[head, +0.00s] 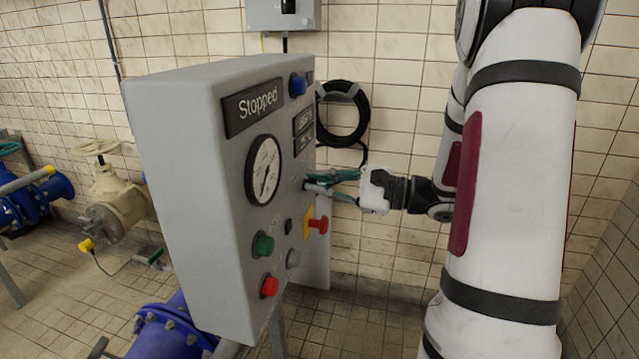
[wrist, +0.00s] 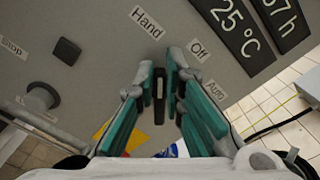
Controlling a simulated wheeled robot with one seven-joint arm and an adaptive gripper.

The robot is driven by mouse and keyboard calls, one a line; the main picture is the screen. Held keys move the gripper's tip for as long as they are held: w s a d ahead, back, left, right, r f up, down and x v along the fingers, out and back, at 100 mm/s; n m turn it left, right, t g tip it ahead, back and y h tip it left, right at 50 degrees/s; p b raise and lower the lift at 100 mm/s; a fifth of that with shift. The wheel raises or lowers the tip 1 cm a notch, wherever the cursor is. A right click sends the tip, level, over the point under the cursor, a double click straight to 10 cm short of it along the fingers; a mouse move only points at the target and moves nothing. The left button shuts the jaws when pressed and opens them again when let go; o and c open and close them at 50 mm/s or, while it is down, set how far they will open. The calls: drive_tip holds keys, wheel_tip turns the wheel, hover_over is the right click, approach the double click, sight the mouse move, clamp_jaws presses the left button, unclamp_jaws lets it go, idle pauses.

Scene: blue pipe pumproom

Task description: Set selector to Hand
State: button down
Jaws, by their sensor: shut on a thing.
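The grey control panel (head: 185,190) stands in front of me with a sign reading "Stopped" (head: 253,105). My gripper (head: 312,184) reaches its right side from the right. In the wrist view, my gripper (wrist: 160,86) is shut on the black selector knob (wrist: 159,98), with a teal-padded finger on each side. The knob's long axis runs up the picture, closer to the Hand label (wrist: 147,22) than to the Off label (wrist: 198,50) or Auto label (wrist: 215,90).
A gauge (head: 263,170), a green button (head: 263,245), a red button (head: 269,287) and a red emergency stop (head: 318,225) on yellow share the panel. The emergency stop sits just below my gripper. A coiled black hose (head: 343,113) hangs behind.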

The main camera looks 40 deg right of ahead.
drive_tip(key=shift+f, duration=0.1)
drive_tip(key=c, duration=1.7)
unclamp_jaws()
drive_tip(key=v, duration=1.2)
